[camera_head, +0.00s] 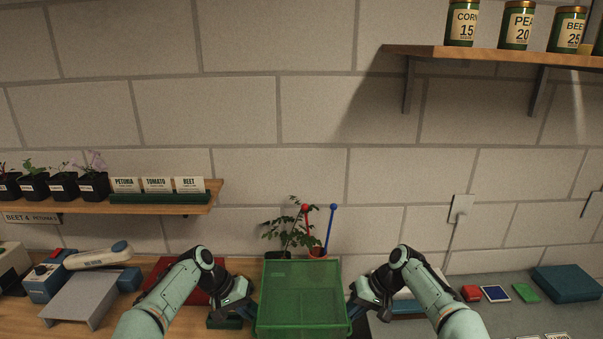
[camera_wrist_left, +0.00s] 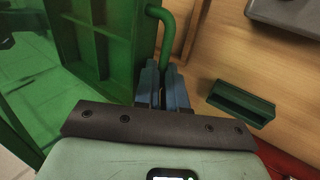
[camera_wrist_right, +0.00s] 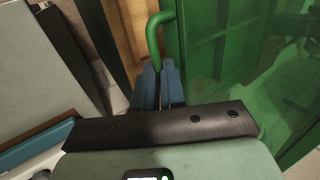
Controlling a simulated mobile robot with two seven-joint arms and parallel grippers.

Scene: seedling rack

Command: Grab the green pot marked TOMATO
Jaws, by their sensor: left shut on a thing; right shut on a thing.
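I see no green pot marked TOMATO. A card reading TOMATO (camera_head: 158,185) stands in a green holder (camera_head: 150,198) on the left shelf. A green, partly see-through crate (camera_head: 300,322) is between my grippers. My left gripper (camera_wrist_left: 160,78) is shut on its left handle (camera_wrist_left: 166,38), and my right gripper (camera_wrist_right: 157,78) is shut on its right handle (camera_wrist_right: 153,38). Behind the crate stands a dark pot (camera_head: 277,257) with a leafy plant; its lower part is hidden and I read no label on it.
Several black seedling pots (camera_head: 64,186) stand on the left shelf. Green tins, including CORN (camera_head: 462,24), stand on the upper right shelf (camera_head: 480,53). A small orange pot (camera_head: 317,253) is behind the crate. A grey stand (camera_head: 80,298) and devices occupy the left bench.

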